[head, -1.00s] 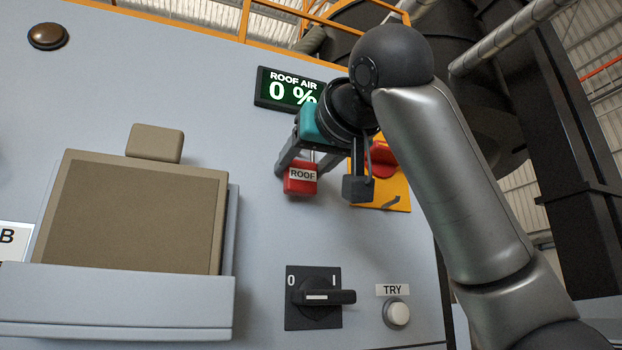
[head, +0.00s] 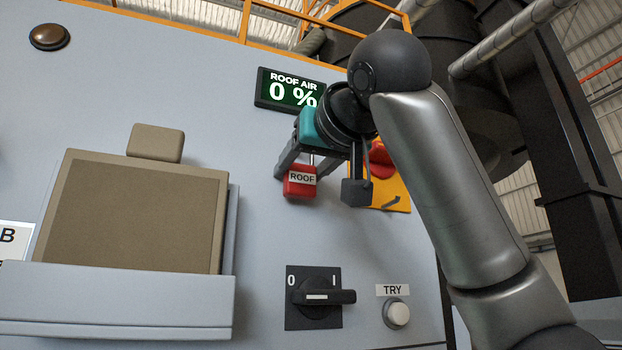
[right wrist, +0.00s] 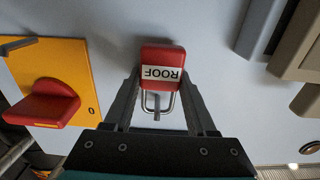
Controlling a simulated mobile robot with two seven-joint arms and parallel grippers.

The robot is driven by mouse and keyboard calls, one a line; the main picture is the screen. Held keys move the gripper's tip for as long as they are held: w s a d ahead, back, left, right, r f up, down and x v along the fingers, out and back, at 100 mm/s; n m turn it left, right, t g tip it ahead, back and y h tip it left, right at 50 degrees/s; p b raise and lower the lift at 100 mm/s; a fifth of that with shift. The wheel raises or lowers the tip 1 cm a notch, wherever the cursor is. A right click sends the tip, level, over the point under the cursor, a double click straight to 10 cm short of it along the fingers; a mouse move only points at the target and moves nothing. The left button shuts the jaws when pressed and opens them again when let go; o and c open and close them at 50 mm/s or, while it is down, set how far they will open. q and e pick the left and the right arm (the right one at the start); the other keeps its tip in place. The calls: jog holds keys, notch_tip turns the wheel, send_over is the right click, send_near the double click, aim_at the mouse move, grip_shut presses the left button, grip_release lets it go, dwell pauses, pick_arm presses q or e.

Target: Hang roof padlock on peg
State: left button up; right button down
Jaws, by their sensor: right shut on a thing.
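The red padlock (head: 300,187) has a white ROOF label and hangs near the grey panel, below the display. My right gripper (head: 308,174) is shut on it, with one finger on each side. In the right wrist view the padlock (right wrist: 163,54) sits between the fingertips, its metal shackle (right wrist: 172,104) towards the gripper's base. A short grey peg (right wrist: 157,115) shows within the outline of the shackle. I cannot tell whether the shackle rests on it. My left gripper is not in view.
A yellow plate with a red rotary handle (right wrist: 42,103) is close beside the gripper. Below are a black selector switch (head: 314,297) and a TRY button (head: 397,313). A beige box (head: 140,210) on a grey shelf (head: 115,300) stands to the left.

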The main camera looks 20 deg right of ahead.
jog(key=shift+f, duration=0.1)
jog(key=shift+c, duration=0.6)
grip_release()
jog(key=shift+s, duration=0.1)
jog(key=s+d+b, duration=0.1)
jog(key=s+b, duration=0.5)
jog(key=s, duration=0.9)
jog(key=shift+d, duration=0.1)
